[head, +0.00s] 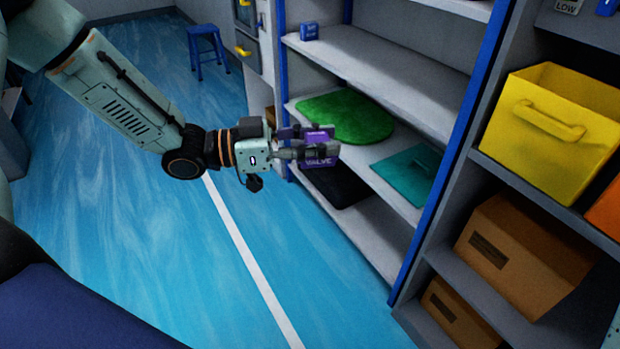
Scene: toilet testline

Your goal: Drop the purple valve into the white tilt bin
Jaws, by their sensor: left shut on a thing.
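My left gripper (308,150) is shut on the purple valve (319,162), a small block with the word VALVE on its front. The gripper's fingers cover part of it. The gripper holds it in the air in front of the shelving unit, near the green mat on the middle shelf. I see no white tilt bin in this view. My right gripper is not in view.
The shelving holds a green mat (346,116), a teal flat item (409,174), a black mat (337,186) and a small blue box (309,32). A yellow bin (550,130) and cardboard boxes (521,256) fill the right shelves. A blue stool (207,46) stands behind. The blue floor is clear.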

